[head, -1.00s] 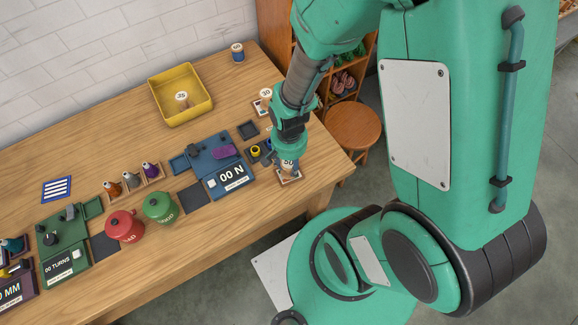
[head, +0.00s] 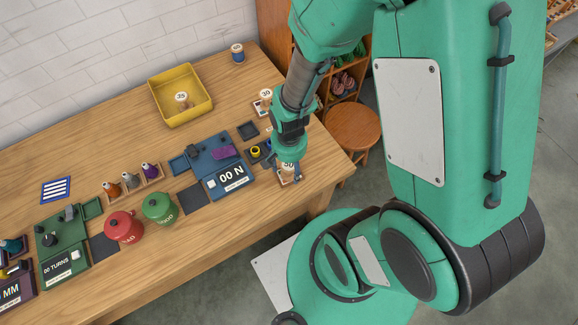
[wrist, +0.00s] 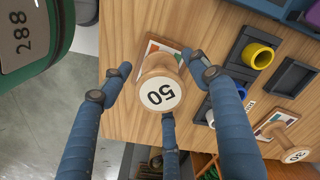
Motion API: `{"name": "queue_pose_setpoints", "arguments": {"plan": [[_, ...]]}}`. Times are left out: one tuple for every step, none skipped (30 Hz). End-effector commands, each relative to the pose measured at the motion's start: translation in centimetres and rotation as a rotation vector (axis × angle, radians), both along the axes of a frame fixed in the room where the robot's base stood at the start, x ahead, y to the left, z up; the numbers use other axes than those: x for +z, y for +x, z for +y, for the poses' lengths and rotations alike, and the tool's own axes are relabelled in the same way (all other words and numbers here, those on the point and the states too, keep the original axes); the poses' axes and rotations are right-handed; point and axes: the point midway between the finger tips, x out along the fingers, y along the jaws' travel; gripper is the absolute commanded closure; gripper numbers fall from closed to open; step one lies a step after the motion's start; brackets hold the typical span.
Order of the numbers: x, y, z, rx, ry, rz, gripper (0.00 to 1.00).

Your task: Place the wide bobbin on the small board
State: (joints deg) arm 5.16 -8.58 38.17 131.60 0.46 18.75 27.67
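A wooden bobbin marked 50 (wrist: 160,93) stands upright at the table's right front edge; it also shows in the head view (head: 288,166). Its foot is on or over a small board (wrist: 149,50) with a coloured card, which shows beyond it; exact contact is hard to tell. My gripper (wrist: 158,75) is above it with fingers spread around it. Gaps show between the fingers and the bobbin in the wrist view. A narrower bobbin marked 30 (head: 266,95) stands on a similar board, and one marked 25 (head: 181,98) is in the yellow tray (head: 205,108).
A blue device (head: 213,160) with a 00 N display and dark trays (head: 247,130) lie left of my gripper. A wooden stool (head: 352,130) and shelf are beyond the table's right end.

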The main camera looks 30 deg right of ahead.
Motion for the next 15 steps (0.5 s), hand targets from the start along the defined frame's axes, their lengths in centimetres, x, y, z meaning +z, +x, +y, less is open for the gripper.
{"name": "queue_pose_setpoints", "arguments": {"plan": [[0.1, 0.0, 0.0, 0.0, 0.0, 0.0, 0.39], [0.1, 0.0, 0.0, 0.0, 0.0, 0.0, 0.39], [0.2, 0.0, 0.0, 0.0, 0.0, 0.0, 0.39], [0.3, 0.0, 0.0, 0.0, 0.0, 0.0, 0.39], [0.5, 0.0, 0.0, 0.0, 0.0, 0.0, 0.39], [0.7, 0.0, 0.0, 0.0, 0.0, -0.001, 0.39], [1.0, 0.0, 0.0, 0.0, 0.0, -0.001, 0.39], [1.2, 0.0, 0.0, 0.0, 0.0, -0.001, 0.39], [1.7, 0.0, 0.0, 0.0, 0.0, -0.002, 0.39], [2.0, 0.0, 0.0, 0.0, 0.0, -0.001, 0.39], [2.4, 0.0, 0.0, 0.0, 0.0, -0.002, 0.39], [3.0, 0.1, 0.0, 0.0, -0.001, -0.003, 0.39], [3.4, 0.1, 0.0, 0.0, 0.0, -0.004, 0.39], [3.9, 0.1, 0.0, 0.0, -0.001, -0.003, 0.39], [4.5, 0.0, 0.0, 0.0, 0.0, -0.002, 0.39]]}}
